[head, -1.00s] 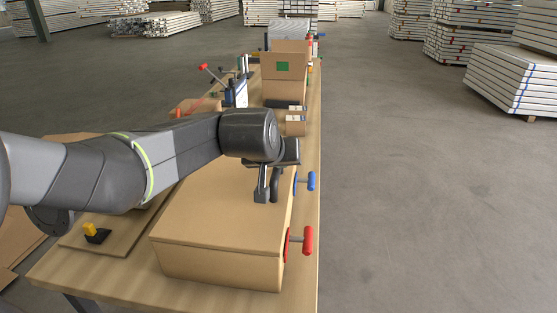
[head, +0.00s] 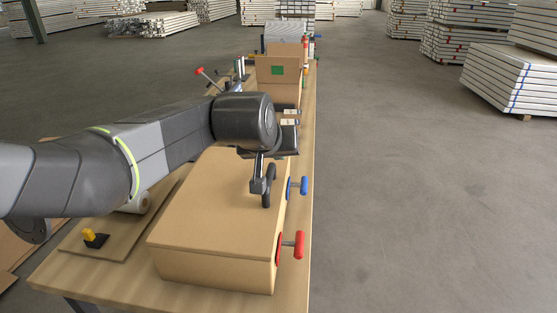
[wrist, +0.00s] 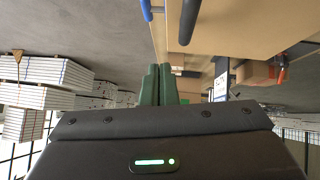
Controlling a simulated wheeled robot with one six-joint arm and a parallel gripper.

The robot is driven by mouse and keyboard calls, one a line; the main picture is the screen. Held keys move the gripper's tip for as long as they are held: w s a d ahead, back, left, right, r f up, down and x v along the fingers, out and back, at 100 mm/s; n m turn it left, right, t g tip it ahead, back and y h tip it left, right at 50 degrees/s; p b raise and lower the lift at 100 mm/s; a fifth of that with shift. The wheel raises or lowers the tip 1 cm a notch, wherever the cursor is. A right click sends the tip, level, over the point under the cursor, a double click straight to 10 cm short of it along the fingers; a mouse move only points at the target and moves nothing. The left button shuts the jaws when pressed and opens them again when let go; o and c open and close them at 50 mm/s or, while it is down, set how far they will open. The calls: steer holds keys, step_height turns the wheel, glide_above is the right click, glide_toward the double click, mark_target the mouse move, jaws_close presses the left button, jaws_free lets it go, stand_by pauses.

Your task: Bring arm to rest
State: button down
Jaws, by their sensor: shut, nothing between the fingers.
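My arm (head: 100,165) reaches in from the left in the head view, its wrist over the cardboard-brown box (head: 210,215). My gripper (head: 257,187) points down above the right part of the box top, beside a black rounded handle (head: 268,188). In the wrist view the two green fingers of my gripper (wrist: 158,70) lie close together, with nothing between them. The black handle shows there too (wrist: 189,20), apart from the fingers. Part of the box top is hidden behind my arm.
A red handle (head: 295,244) and a blue handle (head: 301,186) stick out from the box's right side. A yellow-and-black piece (head: 94,238) is at the front left. A box with a green square (head: 278,70) stands farther along the table. The floor (head: 420,200) at right is clear.

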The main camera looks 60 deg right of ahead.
steer(key=s+v, duration=0.1)
steer(key=v, duration=0.6)
steer(key=shift+s+d+r, duration=0.15)
steer(key=shift+s+r, duration=0.2)
steer(key=shift+f, duration=0.1)
steer(key=b, duration=0.2)
glide_above(273, 196)
step_height(273, 196, down, 10)
steer(key=shift+s+f, duration=0.1)
steer(key=shift+f+b, duration=0.3)
steer(key=shift+f, duration=0.15)
